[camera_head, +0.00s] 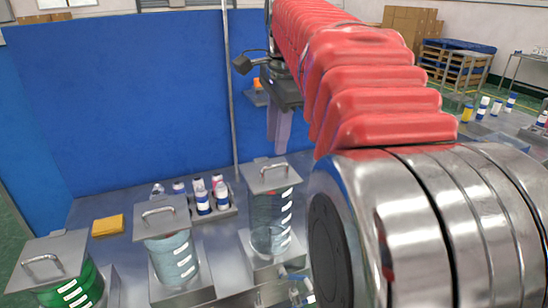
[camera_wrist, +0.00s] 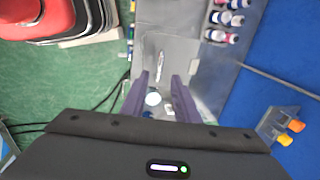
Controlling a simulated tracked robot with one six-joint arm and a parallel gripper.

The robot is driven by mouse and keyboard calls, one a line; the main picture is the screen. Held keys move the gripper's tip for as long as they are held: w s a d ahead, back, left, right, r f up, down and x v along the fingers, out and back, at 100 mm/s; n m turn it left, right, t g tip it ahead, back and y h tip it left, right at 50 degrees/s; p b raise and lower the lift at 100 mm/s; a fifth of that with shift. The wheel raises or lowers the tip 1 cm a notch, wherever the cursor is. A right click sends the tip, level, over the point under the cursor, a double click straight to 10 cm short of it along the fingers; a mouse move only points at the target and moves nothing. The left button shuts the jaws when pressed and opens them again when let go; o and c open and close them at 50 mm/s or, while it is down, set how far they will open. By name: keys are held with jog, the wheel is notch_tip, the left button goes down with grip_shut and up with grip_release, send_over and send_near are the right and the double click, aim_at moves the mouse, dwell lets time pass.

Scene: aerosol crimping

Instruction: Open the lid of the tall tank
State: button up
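The tall tank (camera_head: 268,222) stands on the bench, the right one of three clear tanks. Its flat grey lid (camera_head: 268,184) lies on top, with a curved metal handle (camera_head: 272,166). My gripper (camera_head: 278,150) hangs above this lid, fingers pointing down. In the wrist view, the two purple fingers (camera_wrist: 160,78) are apart with nothing held between them. The metal handle (camera_wrist: 161,64) shows just past the fingertips, over the grey lid (camera_wrist: 180,50), with its length running roughly along the gap. The exact height of the fingertips above the handle is hard to tell.
A middle tank (camera_head: 170,250) with pale liquid and a green tank (camera_head: 75,290) stand to the left, both lidded. A bottle rack (camera_head: 225,212) is behind, with a yellow block (camera_head: 108,225) to its left. A blue partition (camera_head: 120,100) and a thin upright pole (camera_head: 229,90) stand behind the bench.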

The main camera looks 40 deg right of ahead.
aim_at(275, 167)
jog(key=f, duration=0.3)
jog(key=w+f, duration=0.1)
jog(key=f, duration=0.2)
jog(key=shift+w+d+f, duration=0.1)
jog(key=shift+d+f, duration=0.05)
jog(key=shift+c, duration=0.3)
grip_shut()
